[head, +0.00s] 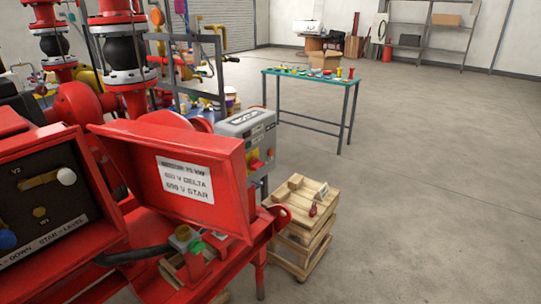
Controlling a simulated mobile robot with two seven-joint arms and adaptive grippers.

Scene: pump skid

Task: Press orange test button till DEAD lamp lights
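I cannot make out an orange test button or a lamp marked DEAD in the head view. In front of me is a red terminal box (110,236), open. Its dark inside panel (40,200) carries a brass-coloured link bar (40,180), a pale round knob (66,176), a blue part (8,239) and lettering such as V2. A red lid (218,160) stands tilted beside it, with a white voltage label (186,180). Below the lid sit small yellow and green parts (196,246), too small to identify. Neither gripper shows.
A grey control box (236,125) with a red and yellow switch stands behind the lid. Stacked wooden pallets (325,210) hold a wood block (295,182) and a small red item (313,209). A green-topped table (343,78) stands farther back. Floor on the right is clear.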

